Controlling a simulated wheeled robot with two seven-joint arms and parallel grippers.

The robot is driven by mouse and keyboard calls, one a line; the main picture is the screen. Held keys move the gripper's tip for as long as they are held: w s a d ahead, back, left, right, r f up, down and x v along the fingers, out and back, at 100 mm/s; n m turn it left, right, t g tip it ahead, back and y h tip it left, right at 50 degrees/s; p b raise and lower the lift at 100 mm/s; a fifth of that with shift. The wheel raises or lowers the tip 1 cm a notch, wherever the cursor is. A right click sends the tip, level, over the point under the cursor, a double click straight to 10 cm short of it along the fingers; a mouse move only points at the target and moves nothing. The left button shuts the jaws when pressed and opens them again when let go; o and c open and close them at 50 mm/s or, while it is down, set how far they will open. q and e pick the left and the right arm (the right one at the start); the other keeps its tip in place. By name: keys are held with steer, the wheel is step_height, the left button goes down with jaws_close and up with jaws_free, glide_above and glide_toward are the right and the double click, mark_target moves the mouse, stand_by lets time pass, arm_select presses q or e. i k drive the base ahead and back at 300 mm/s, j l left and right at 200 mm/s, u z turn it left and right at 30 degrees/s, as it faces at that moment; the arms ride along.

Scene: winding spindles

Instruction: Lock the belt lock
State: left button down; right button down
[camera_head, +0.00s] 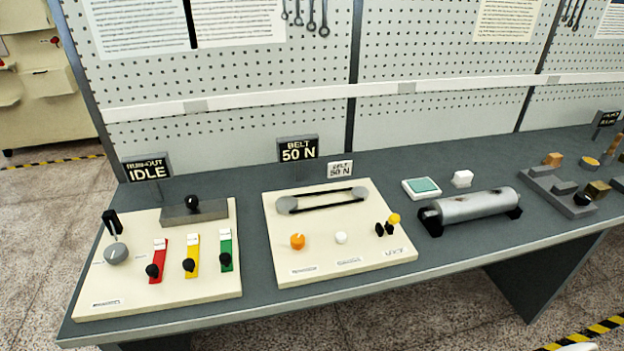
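The cream belt panel (375,262) lies on the grey bench in the middle. A black belt (320,200) runs around two grey pulleys at its back. An orange knob (297,241) is at its front left and a white knob (341,238) is at its centre. At its right is a small fitting with black knobs (384,229) and a yellow knob (394,218), above a small label too small to read. I cannot tell which part is the belt lock or its state. A sign reading BELT 50 N (298,149) stands behind the panel.
Left is a run-out panel (195,286) with red, yellow and green levers and a sign reading IDLE (148,169). Right are a teal-topped pad (422,187), a grey cylinder (470,206) and metal blocks (560,191). A pegboard stands behind.

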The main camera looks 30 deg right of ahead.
mark_target(393, 220)
steer(key=z, duration=1.4)
steer(key=j+z, duration=0.6)
steer(key=z, duration=0.2)
steer(key=i, duration=0.05)
